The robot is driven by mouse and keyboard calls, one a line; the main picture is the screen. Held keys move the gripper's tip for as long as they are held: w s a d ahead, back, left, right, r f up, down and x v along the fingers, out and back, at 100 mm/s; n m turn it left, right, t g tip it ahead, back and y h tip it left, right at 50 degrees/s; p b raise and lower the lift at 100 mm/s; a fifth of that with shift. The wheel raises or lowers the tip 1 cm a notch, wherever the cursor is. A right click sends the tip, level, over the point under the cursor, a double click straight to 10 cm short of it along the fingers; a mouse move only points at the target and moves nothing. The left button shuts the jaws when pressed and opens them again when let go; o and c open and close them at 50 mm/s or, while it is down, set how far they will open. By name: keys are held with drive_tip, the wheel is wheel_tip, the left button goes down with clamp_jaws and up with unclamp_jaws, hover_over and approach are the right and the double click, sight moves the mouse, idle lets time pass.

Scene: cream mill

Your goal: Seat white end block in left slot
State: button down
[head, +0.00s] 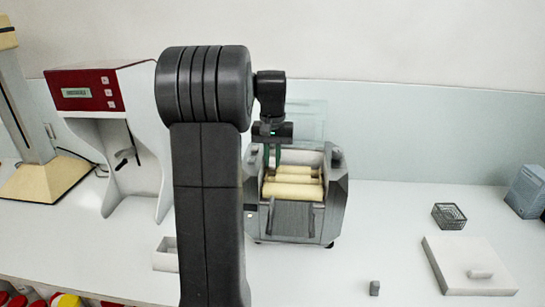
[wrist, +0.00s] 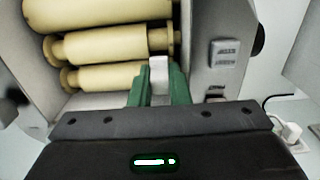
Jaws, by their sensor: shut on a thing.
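My gripper (wrist: 158,88) has green fingers and is shut on the white end block (wrist: 158,72), which stands up between the fingertips. In the head view my gripper (head: 272,158) points down over the back left part of the grey mill (head: 332,205). The cream rollers (head: 293,190) lie across the mill, and also show in the wrist view (wrist: 105,45). In the wrist view the block is beside the roller ends, close to the mill's side wall (wrist: 215,80). The left slot is not clearly visible, and I cannot tell whether the block touches it.
A red-and-white machine (head: 92,92) stands left, with a small white box (head: 165,255) before it. At right are a wire basket (head: 449,216), a white slab (head: 450,262) bearing a small white piece (head: 480,273), and a small grey block (head: 374,288). The front middle counter is mostly clear.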

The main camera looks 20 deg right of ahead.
drive_tip(key=shift+f, duration=0.65)
idle(1.5)
drive_tip(key=c, duration=1.5)
unclamp_jaws()
drive_tip(key=shift+o, duration=1)
drive_tip(key=shift+s+d, duration=0.1)
drive_tip(key=shift+d, duration=0.1)
drive_tip(key=shift+a, duration=0.1)
drive_tip(key=shift+r, duration=0.25)
wheel_tip(320, 180, up, 13)
drive_tip(key=shift+r, duration=0.15)
